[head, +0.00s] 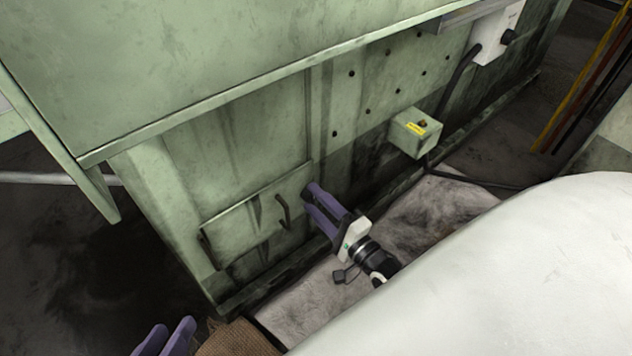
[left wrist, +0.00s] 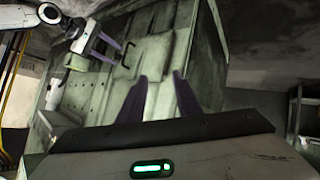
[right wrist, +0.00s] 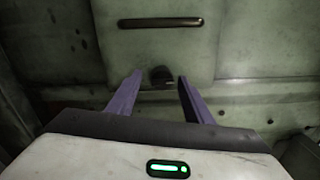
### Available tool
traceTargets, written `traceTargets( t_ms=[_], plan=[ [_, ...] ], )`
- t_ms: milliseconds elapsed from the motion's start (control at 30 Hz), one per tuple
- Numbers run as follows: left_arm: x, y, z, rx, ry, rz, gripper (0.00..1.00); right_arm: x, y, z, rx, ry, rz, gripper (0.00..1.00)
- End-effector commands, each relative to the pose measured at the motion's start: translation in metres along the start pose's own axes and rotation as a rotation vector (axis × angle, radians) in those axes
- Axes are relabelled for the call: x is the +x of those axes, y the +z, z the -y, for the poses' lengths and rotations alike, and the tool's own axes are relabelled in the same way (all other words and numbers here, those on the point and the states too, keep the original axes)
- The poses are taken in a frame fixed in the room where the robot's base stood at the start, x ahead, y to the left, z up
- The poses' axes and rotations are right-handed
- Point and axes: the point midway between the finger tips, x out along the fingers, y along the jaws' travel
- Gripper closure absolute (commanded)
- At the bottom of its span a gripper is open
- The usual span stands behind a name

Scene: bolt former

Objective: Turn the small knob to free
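A small dark round knob (right wrist: 161,76) sits low on the green panel, below a bar handle (right wrist: 160,22), in the right wrist view. My right gripper (right wrist: 160,76) is open and faces the panel, with one finger on each side of the knob and gaps showing between. Whether the fingertips reach past the knob cannot be told. In the head view the right gripper (head: 310,198) is at the right edge of the panel (head: 240,220) and the knob is hidden. My left gripper (head: 167,338) is open and empty at the bottom left, away from the panel.
The panel's handle (head: 283,211) stands out beside my right gripper. A green box with a yellow label (head: 415,133) and a white switch box (head: 495,35) are on the machine to the right. A machine ledge (head: 230,105) overhangs the panel. Dark floor lies at left.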

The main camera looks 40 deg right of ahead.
Motion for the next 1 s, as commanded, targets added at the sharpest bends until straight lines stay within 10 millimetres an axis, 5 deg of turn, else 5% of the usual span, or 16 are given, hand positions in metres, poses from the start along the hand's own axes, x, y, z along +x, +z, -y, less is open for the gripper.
traceTargets(
  t_ms=[367, 800, 1000],
  plan=[
    [-0.001, -0.002, 0.000, 0.002, -0.004, 0.003, 0.69, -0.007, 0.001, 0.002, -0.002, -0.002, 0.002, 0.54],
    [0.001, 0.015, 0.014, 0.021, -0.057, 0.084, 0.69, -0.086, 0.000, 0.002, -0.001, 0.000, 0.001, 0.54],
    [0.003, 0.019, 0.017, 0.024, -0.066, 0.099, 0.69, -0.102, 0.000, 0.001, -0.001, -0.002, 0.001, 0.54]
  ],
)
